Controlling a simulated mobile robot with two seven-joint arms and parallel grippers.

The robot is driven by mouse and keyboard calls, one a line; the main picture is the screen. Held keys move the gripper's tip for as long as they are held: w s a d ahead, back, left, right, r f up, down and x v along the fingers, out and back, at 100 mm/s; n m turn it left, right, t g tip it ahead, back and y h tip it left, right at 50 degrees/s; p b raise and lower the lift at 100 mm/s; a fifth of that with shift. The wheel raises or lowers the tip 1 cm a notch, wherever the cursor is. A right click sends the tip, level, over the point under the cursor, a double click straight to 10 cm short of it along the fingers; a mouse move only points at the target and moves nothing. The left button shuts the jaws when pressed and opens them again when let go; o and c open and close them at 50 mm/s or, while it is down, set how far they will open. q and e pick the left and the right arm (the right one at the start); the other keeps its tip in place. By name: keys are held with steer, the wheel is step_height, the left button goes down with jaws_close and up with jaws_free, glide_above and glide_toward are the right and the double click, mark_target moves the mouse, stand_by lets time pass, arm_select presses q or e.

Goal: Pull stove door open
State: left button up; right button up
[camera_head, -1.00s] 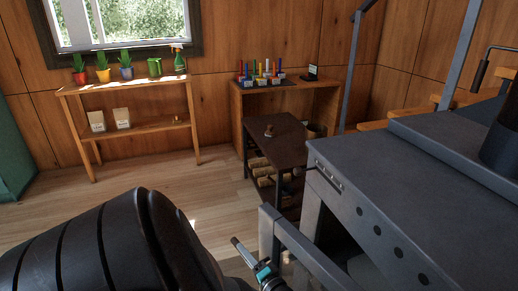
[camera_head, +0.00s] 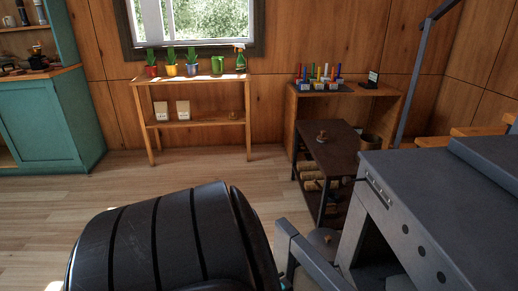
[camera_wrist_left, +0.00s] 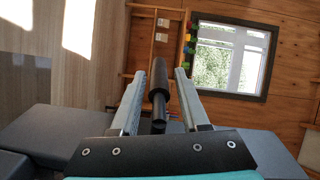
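The dark grey metal stove (camera_head: 440,205) stands at the right of the head view. Its door (camera_head: 305,250) shows as a grey edge standing out from the front frame, swung open, with a dark interior behind it. In the left wrist view my left gripper (camera_wrist_left: 160,82) has its two fingers apart. A black rod, seemingly the door handle (camera_wrist_left: 158,85), lies between them with a gap on each side. In the head view my black arm hides the left gripper and the handle. My right gripper is not in view.
A dark low table (camera_head: 330,150) with a shelf of logs stands just beyond the stove door. A wooden shelf with potted plants (camera_head: 190,80) is at the back wall, and a teal cabinet (camera_head: 50,120) is at the far left. The wooden floor (camera_head: 60,215) at left is clear.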

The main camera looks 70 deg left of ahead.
arm_select(q)
steer(key=shift+o, duration=0.7)
steer(key=shift+d, duration=0.1)
steer(key=shift+w+d, duration=0.1)
steer(key=shift+d, duration=0.1)
steer(key=f+p+v, duration=0.1)
steer(key=v, duration=1.3)
steer(key=shift+d+r, duration=0.35)
steer(key=shift+r, duration=0.2)
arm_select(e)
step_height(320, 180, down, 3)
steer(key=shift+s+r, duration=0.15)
arm_select(q)
steer(key=shift+w, duration=0.1)
steer(key=shift+c, duration=0.3)
